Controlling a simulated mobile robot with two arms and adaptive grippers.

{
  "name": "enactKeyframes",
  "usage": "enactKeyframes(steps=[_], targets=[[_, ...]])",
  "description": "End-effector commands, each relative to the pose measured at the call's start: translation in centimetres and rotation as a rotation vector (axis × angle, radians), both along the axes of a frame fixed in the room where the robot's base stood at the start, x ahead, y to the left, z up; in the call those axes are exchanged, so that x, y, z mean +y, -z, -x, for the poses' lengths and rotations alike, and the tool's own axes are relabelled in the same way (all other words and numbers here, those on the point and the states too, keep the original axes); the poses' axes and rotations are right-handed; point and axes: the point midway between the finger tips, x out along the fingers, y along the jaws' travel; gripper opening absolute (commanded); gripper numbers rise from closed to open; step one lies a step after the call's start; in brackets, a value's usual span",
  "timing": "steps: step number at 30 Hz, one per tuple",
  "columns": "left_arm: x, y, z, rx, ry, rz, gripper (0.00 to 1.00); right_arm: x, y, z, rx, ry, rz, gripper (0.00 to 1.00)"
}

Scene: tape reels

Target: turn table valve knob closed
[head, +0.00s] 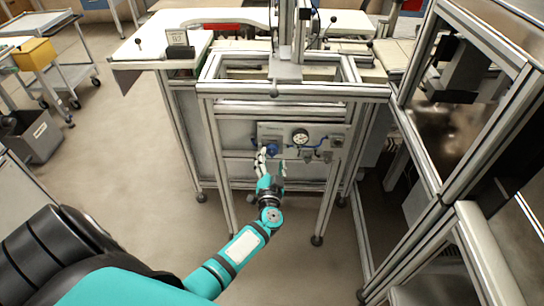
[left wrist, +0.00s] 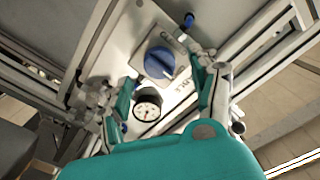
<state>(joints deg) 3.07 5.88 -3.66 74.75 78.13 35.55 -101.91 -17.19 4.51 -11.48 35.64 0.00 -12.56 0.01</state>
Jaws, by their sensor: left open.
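The valve knob (left wrist: 160,62) is round and blue with a pale pointer mark, on a grey square plate in the left wrist view. In the head view the blue knob (head: 272,149) sits at the left of the panel under the table frame. My left gripper (head: 270,160) is open just below and in front of it. In the left wrist view the open fingers (left wrist: 168,80) stand on either side of the knob, apart from it. Whether a finger touches the plate cannot be told. My right gripper is not in view.
A round white gauge (head: 300,136) sits right of the knob on the panel, with blue tubing. Metal table legs (head: 219,165) flank the panel. A large framed machine (head: 450,170) stands at the right.

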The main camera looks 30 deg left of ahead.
Motion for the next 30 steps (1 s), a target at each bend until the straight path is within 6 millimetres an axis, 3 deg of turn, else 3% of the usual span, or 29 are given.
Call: enactKeyframes(steps=[6,17,30], targets=[[1.2,0.1,-2.1,0.000,0.001,-0.001,0.63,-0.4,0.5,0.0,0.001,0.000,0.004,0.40],[1.5,0.0,-2.5,0.000,0.001,0.000,0.63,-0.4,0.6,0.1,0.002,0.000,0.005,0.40],[1.4,0.0,-2.5,0.000,0.001,0.000,0.07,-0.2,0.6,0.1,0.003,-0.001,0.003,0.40]])
